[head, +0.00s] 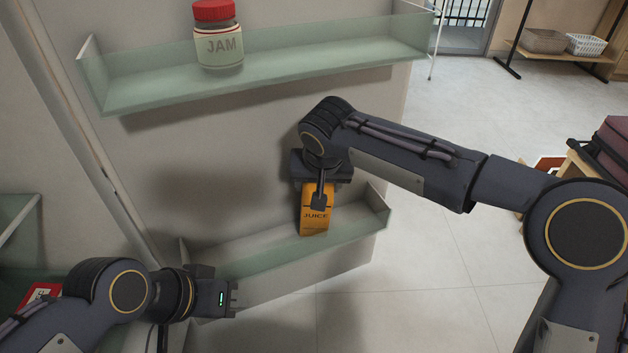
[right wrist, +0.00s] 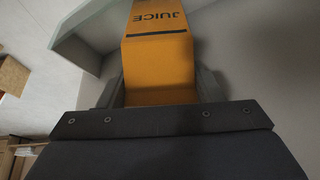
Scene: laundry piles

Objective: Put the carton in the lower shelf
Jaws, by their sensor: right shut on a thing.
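The orange juice carton (head: 316,221) is upright with a slight tilt at the lower glass shelf (head: 255,257). My right gripper (head: 318,198) is shut on the carton from above. I cannot tell whether the carton's base touches the shelf. My left gripper (head: 232,298) is at the lower left, below the lower shelf's left end, and holds nothing I can see. Its finger gap is too small to judge.
A jam jar (head: 218,38) with a red lid stands on the upper glass shelf (head: 270,70). The lower shelf has a raised front and end walls. Another shelf (head: 20,215) is at the far left. Dark folded things (head: 610,150) lie at the right. The floor between is clear.

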